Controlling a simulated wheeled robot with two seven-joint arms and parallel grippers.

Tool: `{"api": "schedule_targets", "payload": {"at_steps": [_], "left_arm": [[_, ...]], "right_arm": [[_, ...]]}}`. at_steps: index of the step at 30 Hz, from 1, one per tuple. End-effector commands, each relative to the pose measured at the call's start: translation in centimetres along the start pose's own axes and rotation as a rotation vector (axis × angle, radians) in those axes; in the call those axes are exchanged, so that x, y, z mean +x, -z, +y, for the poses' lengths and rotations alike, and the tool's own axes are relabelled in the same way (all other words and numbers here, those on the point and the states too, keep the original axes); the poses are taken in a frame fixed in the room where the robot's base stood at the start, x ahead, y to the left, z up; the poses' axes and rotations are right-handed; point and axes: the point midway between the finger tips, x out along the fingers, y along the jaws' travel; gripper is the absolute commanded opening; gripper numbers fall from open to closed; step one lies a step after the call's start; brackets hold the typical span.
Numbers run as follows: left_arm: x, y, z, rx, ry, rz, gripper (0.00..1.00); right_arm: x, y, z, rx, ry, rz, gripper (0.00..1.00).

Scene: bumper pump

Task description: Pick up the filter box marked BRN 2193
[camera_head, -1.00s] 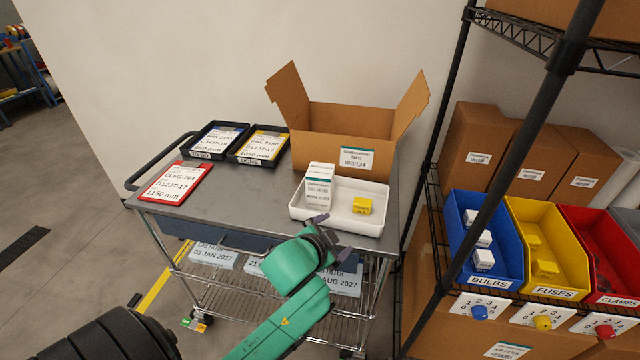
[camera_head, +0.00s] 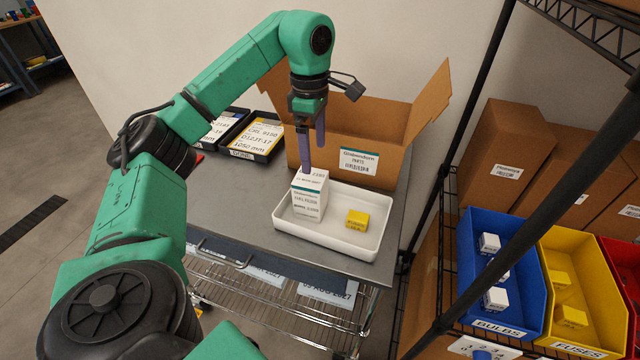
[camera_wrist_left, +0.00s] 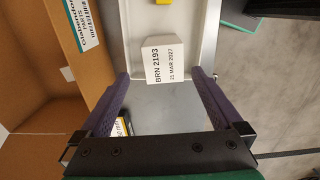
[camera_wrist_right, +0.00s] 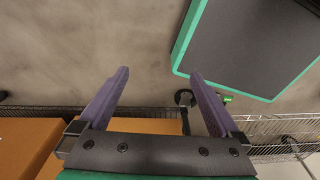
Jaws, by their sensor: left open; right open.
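The filter box (camera_head: 310,196) is white with a teal band and stands upright in the left part of the white tray (camera_head: 352,246). In the left wrist view the top of the filter box (camera_wrist_left: 164,62) reads BRN 2193 and 21 MAR 2027. My left gripper (camera_head: 313,155) points down just above and behind the box. It also shows in the left wrist view (camera_wrist_left: 160,82), open, its fingers either side of the box's near edge. Whether they touch it I cannot tell. My right gripper (camera_wrist_right: 160,75) is open and empty above the floor.
A yellow box (camera_head: 357,219) lies in the tray right of the filter box. An open cardboard carton (camera_head: 385,140) stands close behind. A black tray with a yellow card (camera_head: 258,138) is at left. Shelf posts and bins of bulbs (camera_head: 500,260) stand at right.

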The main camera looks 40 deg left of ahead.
Motion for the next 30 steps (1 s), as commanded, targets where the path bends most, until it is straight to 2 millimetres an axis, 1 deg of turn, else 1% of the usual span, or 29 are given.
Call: {"api": "schedule_targets", "payload": {"at_steps": [1,2,5,6,9,10,14,17,21,23,25,29,30], "left_arm": [[0.4,0.8,-0.1,-0.01,0.011,0.023,1.0],[0.9,1.0,-0.2,-0.012,0.015,0.028,1.0],[3.7,1.1,-0.3,-0.01,0.019,0.03,1.0],[4.9,1.1,-0.4,-0.009,0.019,0.029,1.0],[7.5,1.1,-0.4,-0.009,0.018,0.027,1.0],[8.0,1.1,-0.4,-0.009,0.017,0.027,1.0],[9.2,1.1,-0.3,-0.009,0.015,0.026,1.0],[10.3,1.2,-0.3,-0.01,0.016,0.027,1.0],[13.0,1.4,-0.2,-0.009,0.016,0.027,1.0],[13.8,1.4,-0.2,-0.009,0.015,0.026,1.0],[14.2,1.3,-0.2,-0.009,0.013,0.025,1.0],[14.2,1.3,-0.2,-0.009,0.012,0.024,1.0],[14.2,1.3,-0.2,-0.009,0.012,0.024,0.96]], "right_arm": [[0.5,-0.1,0.0,0.0,0.0,-0.001,0.99],[0.9,-0.2,0.0,0.0,0.0,-0.002,0.99],[2.7,-0.8,0.0,0.0,0.0,-0.007,0.99],[3.5,-1.1,0.0,0.0,0.0,-0.011,0.99],[5.0,-1.7,0.1,-0.001,-0.002,-0.018,0.99],[5.3,-1.8,0.2,-0.001,-0.003,-0.019,0.99],[5.5,-1.7,0.3,-0.001,-0.004,-0.018,0.99],[5.1,-1.5,0.3,-0.001,-0.005,-0.016,0.99],[4.6,-1.4,0.3,0.0,-0.005,-0.014,0.99],[4.6,-1.4,0.4,0.0,-0.006,-0.014,0.99],[4.6,-1.4,0.4,0.0,-0.006,-0.014,0.99],[4.6,-1.3,0.4,0.0,-0.006,-0.013,0.99],[4.6,-1.3,0.4,0.0,-0.006,-0.013,0.99]]}}
